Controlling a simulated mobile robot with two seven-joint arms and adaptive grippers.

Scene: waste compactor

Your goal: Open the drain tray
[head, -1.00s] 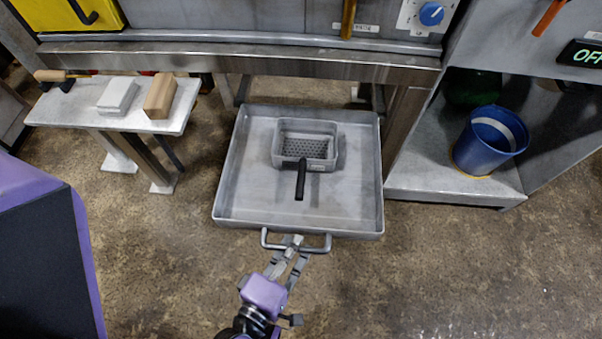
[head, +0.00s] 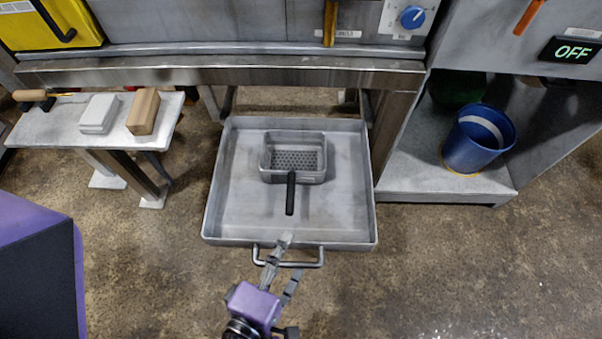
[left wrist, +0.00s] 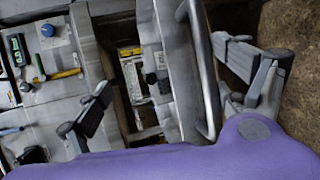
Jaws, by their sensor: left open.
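The drain tray (head: 225,205) is a shallow grey metal pan standing out on the floor in front of the machine's legs. A bar handle (head: 310,264) is on its front wall. A small perforated basket (head: 295,177) with a black grip sits inside the tray. My left gripper (head: 283,262) is at the handle, its fingers spread apart near the bar's left part. In the left wrist view the handle bar (left wrist: 203,75) runs between the two open fingers; contact cannot be told. My right gripper is out of view.
A side bench (head: 60,122) with a white block and a wooden block stands at left. A blue bucket (head: 470,150) is on the low shelf (head: 440,180) at right. The floor in front of the tray is open. The machine's front beam (head: 220,70) overhangs behind the tray.

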